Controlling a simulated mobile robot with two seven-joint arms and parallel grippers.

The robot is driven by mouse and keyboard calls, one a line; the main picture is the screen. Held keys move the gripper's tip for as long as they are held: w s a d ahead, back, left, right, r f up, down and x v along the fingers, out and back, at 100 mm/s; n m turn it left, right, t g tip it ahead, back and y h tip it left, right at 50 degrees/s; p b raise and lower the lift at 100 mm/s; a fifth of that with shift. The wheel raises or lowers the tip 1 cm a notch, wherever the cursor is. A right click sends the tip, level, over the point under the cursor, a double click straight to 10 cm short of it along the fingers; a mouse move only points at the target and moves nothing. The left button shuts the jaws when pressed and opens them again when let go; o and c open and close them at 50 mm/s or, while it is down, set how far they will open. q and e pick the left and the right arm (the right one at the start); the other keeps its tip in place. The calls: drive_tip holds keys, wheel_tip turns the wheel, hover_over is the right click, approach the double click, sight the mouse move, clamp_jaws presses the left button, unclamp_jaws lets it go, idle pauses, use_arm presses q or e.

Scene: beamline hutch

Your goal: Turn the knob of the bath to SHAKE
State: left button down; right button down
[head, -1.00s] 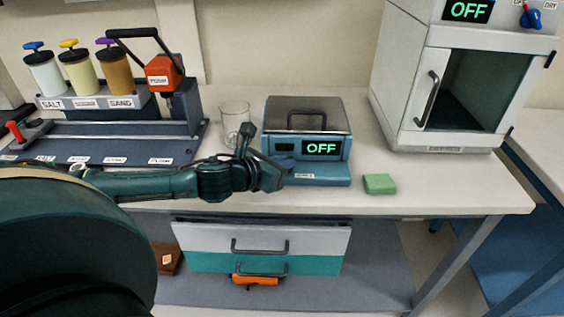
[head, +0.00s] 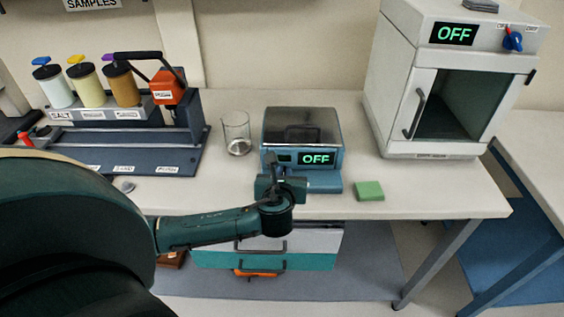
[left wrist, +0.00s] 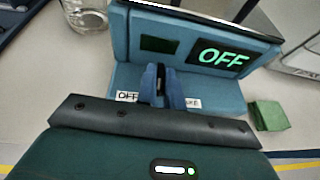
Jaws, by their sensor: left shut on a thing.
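The bath (head: 328,160) is a blue box with a dark lid on the bench, and its green display reads OFF; it also shows in the left wrist view (left wrist: 215,88). My left gripper (head: 275,172) is at the front of the bath, left of its middle. In the left wrist view its fingers (left wrist: 161,86) are shut on the knob, which they mostly hide. A label reading OFF (left wrist: 127,97) is left of the fingers. A partly covered label (left wrist: 193,103) is right of them. My right gripper is out of view.
A glass beaker (head: 236,134) stands left of the bath, and a green block (head: 369,191) lies to its right. A dispenser rack (head: 110,145) is at the left. A white oven (head: 395,85), also reading OFF, stands at the right.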

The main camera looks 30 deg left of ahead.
use_arm(q)
drive_tip(key=n+g+y+p, duration=0.1)
drive_tip(key=n, duration=0.1)
drive_tip(key=n+g+y+p, duration=0.1)
drive_tip(key=y, duration=0.1)
drive_tip(key=shift+w+d+r+n+g+y, duration=0.1)
drive_tip(key=shift+w+d+n+g+y, duration=0.1)
drive_tip(key=shift+d+n+g+y, duration=0.15)
drive_tip(key=n+g+y, duration=0.2)
drive_tip(key=n+g, duration=0.1)
drive_tip(key=n+g+y, duration=0.1)
drive_tip(key=n, duration=0.1)
drive_tip(key=shift+w+g, duration=0.3)
drive_tip(key=shift+g, duration=0.35)
drive_tip(key=shift+n, duration=0.25)
drive_tip(key=c, duration=1.8)
unclamp_jaws()
drive_tip(key=v, duration=1.3)
